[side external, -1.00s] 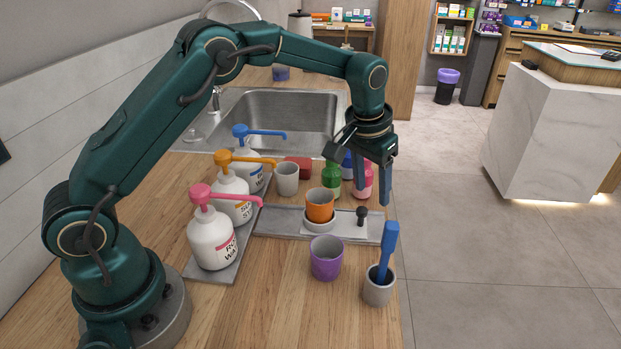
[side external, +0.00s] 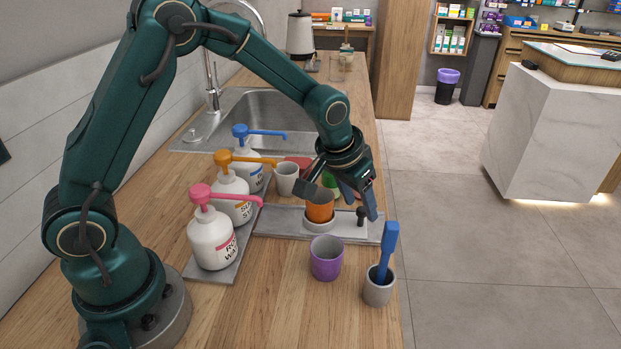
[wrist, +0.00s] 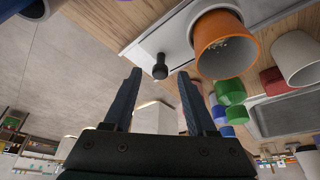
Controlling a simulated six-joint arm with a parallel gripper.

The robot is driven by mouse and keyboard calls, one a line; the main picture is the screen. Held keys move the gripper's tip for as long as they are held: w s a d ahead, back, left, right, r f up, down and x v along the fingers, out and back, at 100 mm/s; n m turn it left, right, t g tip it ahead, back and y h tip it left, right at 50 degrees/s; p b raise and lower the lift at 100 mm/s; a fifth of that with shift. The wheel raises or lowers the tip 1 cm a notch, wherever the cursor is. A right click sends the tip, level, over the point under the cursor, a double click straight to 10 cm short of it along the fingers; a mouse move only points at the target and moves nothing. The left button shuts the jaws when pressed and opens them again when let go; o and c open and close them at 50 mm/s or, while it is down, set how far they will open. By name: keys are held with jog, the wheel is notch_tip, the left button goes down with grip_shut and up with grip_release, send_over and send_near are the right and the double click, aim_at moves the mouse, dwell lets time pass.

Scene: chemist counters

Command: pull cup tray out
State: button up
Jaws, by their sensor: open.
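The cup tray (side external: 280,222) is a flat grey tray lying on the wooden counter. An orange cup (side external: 319,211) stands in a white round holder (side external: 318,224) on it. A black knob handle (side external: 361,216) stands upright at the tray's right end. In the wrist view the tray (wrist: 176,32), knob (wrist: 160,68) and orange cup (wrist: 222,45) also show. My gripper (side external: 366,210) is open and tilted down close above the knob. In the wrist view my gripper (wrist: 159,74) has its fingertips on either side of the knob's head; contact cannot be told.
Pump bottles (side external: 212,235) stand on a strip left of the tray. A purple cup (side external: 326,257) and a grey mortar (side external: 378,290) with a blue pestle stand in front. A white cup (side external: 286,178) and coloured bottles stand behind. The counter's edge is close on the right.

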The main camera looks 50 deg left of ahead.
jog(key=shift+w+f, duration=0.2)
jog(key=shift+f, duration=0.2)
grip_shut()
dwell(1.2)
